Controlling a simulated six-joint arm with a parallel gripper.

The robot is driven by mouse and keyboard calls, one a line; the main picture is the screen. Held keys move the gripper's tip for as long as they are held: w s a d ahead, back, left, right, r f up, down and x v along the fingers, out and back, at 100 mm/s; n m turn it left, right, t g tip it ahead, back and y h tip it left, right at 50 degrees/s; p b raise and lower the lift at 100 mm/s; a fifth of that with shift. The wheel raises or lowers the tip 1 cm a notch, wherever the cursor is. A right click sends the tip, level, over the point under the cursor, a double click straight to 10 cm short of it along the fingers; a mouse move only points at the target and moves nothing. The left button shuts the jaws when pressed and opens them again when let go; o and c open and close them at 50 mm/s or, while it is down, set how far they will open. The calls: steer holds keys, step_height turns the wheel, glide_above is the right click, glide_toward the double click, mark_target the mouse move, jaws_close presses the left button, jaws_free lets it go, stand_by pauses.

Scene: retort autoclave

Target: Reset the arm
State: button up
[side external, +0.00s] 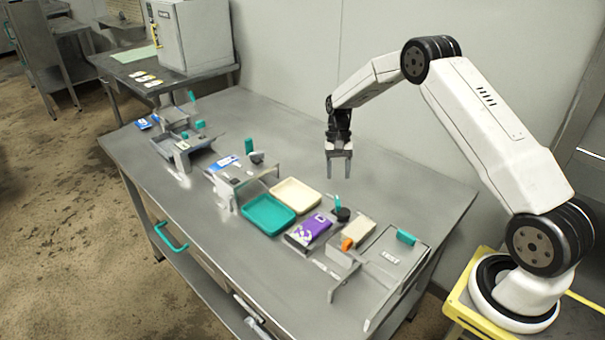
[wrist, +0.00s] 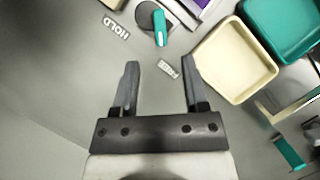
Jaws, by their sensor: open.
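My gripper (side external: 340,163) hangs from the raised white arm above the back part of the steel table (side external: 400,190), pointing down. Its two fingers are apart with nothing between them. The fingers touch nothing.
A cream tray (side external: 296,193) and a teal tray (side external: 268,215) lie on the table, with a purple packet (side external: 308,229) nearby. Metal fixtures with teal handles (side external: 405,237) stand at the front right. A grey cabinet (side external: 190,35) stands at the back left.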

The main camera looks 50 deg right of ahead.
steer(key=shift+a+r, duration=0.1)
steer(key=shift+r, duration=0.05)
steer(key=s+a+r+n+t+h, duration=0.2)
steer(key=s+a+r+n, duration=0.2)
steer(key=s+a+r, duration=0.4)
steer(key=s+a+r+n+t+h, duration=0.1)
steer(key=s+a+n+t, duration=0.2)
steer(key=s+a, duration=0.4)
steer(key=s+n, duration=0.1)
steer(key=s, duration=0.3)
steer(key=shift+s+a+r+n+t, duration=0.15)
steer(key=shift+a+r+n+t, duration=0.05)
steer(key=shift+a+n+t, duration=0.2)
